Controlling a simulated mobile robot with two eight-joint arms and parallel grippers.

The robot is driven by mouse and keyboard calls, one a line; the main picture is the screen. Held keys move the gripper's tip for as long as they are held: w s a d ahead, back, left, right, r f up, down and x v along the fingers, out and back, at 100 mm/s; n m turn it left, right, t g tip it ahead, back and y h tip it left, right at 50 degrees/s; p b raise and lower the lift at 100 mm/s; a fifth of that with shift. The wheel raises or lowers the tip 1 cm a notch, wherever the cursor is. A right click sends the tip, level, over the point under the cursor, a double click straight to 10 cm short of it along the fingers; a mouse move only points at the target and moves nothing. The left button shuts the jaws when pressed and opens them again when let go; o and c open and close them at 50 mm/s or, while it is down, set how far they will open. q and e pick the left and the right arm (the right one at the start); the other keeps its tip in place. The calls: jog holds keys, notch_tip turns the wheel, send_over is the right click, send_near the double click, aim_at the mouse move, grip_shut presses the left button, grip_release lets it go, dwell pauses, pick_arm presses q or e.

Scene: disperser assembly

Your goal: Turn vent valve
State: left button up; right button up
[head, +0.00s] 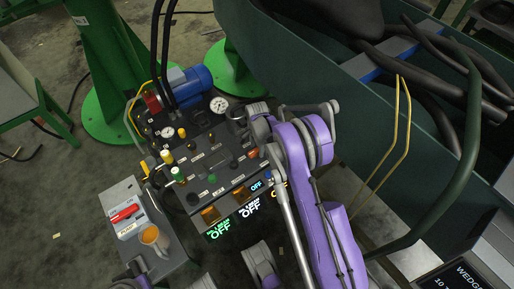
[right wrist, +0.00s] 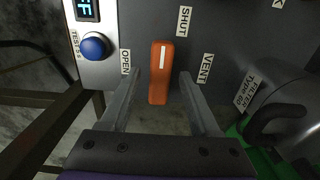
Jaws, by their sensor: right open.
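The vent valve handle (right wrist: 160,85) is an orange lever with a white stripe, upright in the right wrist view on a grey panel. The label OPEN stands to its left, SHUT above it to the right and VENT to its right. My right gripper (right wrist: 160,78) is open, with one finger on each side of the handle. Gaps show between the handle and both fingers. In the head view my purple right arm reaches over the control panel (head: 207,160) and hides part of its right side.
A blue button (right wrist: 94,46) is left of the handle. A grey filter housing (right wrist: 275,105) stands close on the right.

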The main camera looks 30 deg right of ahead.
grip_shut()
jog(key=shift+n, duration=0.5)
jog(key=n+p, duration=0.1)
jog(key=n, duration=0.6)
jog(key=shift+n+p, duration=0.3)
jog(key=n, duration=0.9)
jog(key=shift+n, duration=0.4)
